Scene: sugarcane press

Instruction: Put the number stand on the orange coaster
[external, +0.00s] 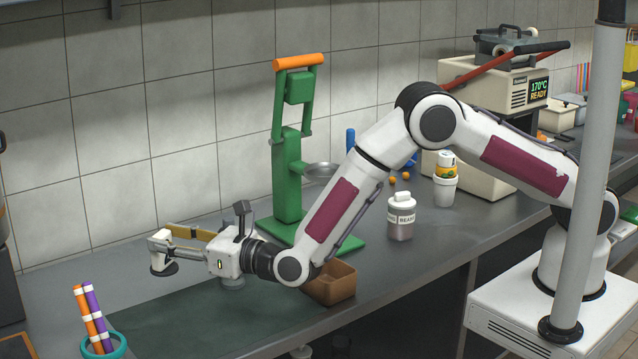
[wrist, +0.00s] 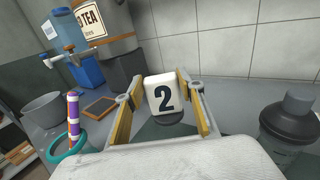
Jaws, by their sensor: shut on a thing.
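The number stand (wrist: 163,94) is a white block with a dark "2" on a dark round base. In the wrist view it sits between the two yellow-sided fingers of my gripper (wrist: 160,82), which is shut on it. In the external view my gripper (external: 162,243) holds the stand (external: 161,261) upright at the left; whether its base touches the counter is hard to tell. A flat square with an orange rim (wrist: 99,106), apparently the orange coaster, lies left of and beyond the stand in the wrist view. Its edge also shows at the external view's lower left corner (external: 14,338).
A teal ring holder with orange and purple sticks (external: 103,345) stands at the front left. A green press (external: 288,175), a brown box (external: 331,284) and a labelled jar (external: 400,217) stand to the right. A dark green mat (external: 215,320) has free room.

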